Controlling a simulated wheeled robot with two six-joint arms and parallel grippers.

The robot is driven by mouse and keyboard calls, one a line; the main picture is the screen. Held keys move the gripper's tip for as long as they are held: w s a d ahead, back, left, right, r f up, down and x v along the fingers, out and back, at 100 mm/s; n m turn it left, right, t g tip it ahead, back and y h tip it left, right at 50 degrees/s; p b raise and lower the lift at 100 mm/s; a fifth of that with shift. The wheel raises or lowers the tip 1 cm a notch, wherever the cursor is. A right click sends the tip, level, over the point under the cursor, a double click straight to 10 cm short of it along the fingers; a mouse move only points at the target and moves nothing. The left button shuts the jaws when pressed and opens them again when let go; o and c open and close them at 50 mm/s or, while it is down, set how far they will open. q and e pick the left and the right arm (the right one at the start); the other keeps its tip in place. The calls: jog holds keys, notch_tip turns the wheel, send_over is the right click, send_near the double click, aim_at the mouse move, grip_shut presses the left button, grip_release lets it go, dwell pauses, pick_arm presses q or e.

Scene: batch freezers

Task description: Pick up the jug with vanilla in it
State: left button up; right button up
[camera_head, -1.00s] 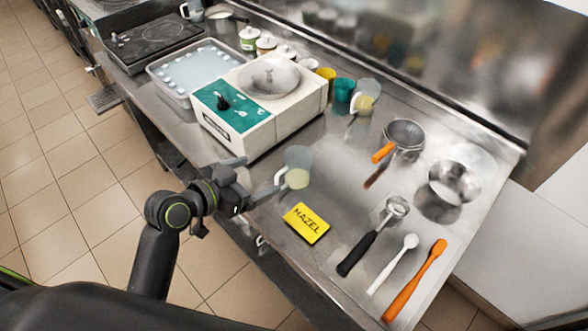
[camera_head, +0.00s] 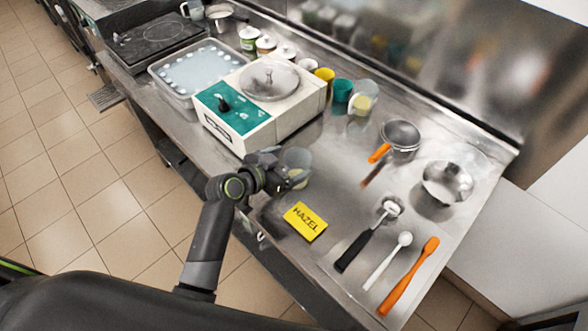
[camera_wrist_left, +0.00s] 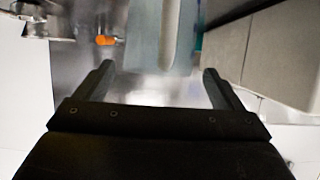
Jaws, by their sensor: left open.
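A clear jug (camera_head: 298,158) with pale yellow contents stands on the steel counter, in front of the white machine. A second clear jug (camera_head: 365,90) with yellow contents and a white handle stands farther back, beside a green cup. I cannot read which jug holds vanilla. My left gripper (camera_head: 290,177) is at the near jug's front left side and partly covers it. In the left wrist view, my left gripper (camera_wrist_left: 158,73) is open, with a blurred, pale, translucent jug (camera_wrist_left: 143,40) ahead between the fingers. It is not gripped. My right gripper is not in view.
A yellow HAZEL card (camera_head: 305,221) lies just in front of the near jug. The white machine (camera_head: 262,125) stands behind. A scoop (camera_head: 368,236), a white spoon (camera_head: 387,262), an orange spatula (camera_head: 408,277) and a steel bowl (camera_head: 447,182) lie to the right.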

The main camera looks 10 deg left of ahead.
pick_arm(q)
jog(key=shift+x, duration=1.35)
jog(key=shift+a, duration=0.1)
jog(key=shift+c, duration=0.2)
jog(key=c, duration=1.3)
